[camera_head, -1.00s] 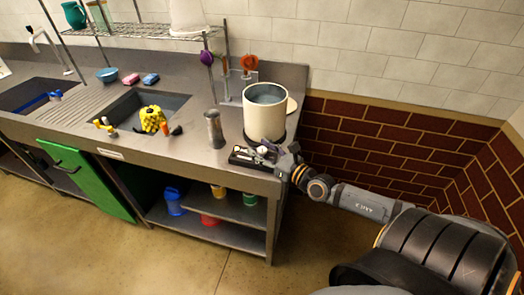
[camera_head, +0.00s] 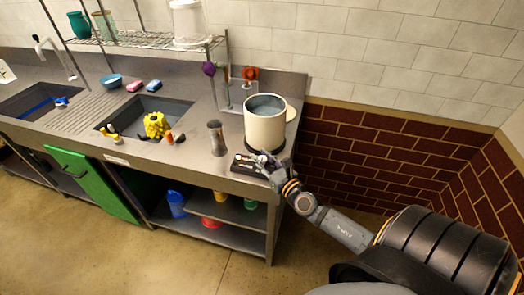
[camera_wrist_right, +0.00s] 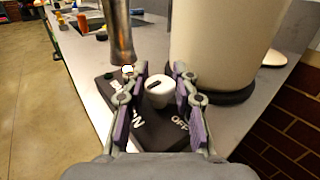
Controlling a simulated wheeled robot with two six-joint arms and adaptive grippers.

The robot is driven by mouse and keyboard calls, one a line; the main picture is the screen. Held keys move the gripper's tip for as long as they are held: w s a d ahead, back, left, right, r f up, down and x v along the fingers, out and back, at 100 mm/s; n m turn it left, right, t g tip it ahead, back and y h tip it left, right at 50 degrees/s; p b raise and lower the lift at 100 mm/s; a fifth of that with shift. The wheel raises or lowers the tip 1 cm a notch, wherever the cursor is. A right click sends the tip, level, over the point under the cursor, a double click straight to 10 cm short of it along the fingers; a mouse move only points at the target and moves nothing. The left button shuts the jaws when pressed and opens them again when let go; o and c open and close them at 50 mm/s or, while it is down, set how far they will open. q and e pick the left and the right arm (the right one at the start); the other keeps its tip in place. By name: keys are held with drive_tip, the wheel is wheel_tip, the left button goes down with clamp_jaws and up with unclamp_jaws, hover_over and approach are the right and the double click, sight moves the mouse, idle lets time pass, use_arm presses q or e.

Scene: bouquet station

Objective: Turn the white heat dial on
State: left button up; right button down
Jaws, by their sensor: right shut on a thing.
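The white heat dial (camera_wrist_right: 158,90) sits on a black control base with ON and OFF lettering (camera_wrist_right: 150,135). In the right wrist view, a dark slot on the dial's top runs at a slant. My right gripper (camera_wrist_right: 160,92) has its purple-padded fingers on both sides of the dial and is shut on it. In the head view, my right gripper (camera_head: 272,168) is at the black base (camera_head: 243,164) by the counter's front edge and hides the dial. A cream pot (camera_head: 265,125) stands on a dark round plate just behind the base. My left gripper is not in view.
A grey metal cylinder (camera_head: 217,139) stands left of the base, close to it. A sink (camera_head: 150,110) with yellow items lies farther left. A wire shelf (camera_head: 150,38) is above the counter. The brick wall (camera_head: 350,150) is to the right.

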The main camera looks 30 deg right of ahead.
drive_tip(key=shift+r+m+h+p, duration=0.2)
drive_tip(key=shift+m+h+p, duration=0.4)
drive_tip(key=shift+h, duration=0.3)
drive_tip(key=shift+f+h, duration=0.25)
drive_tip(key=shift+h, duration=0.05)
drive_tip(key=c, duration=1.1)
unclamp_jaws()
drive_tip(key=shift+o, duration=0.2)
drive_tip(key=s+a, duration=0.1)
drive_tip(key=s, duration=1.1)
drive_tip(key=shift+r+m, duration=0.1)
drive_tip(key=shift+m, duration=0.2)
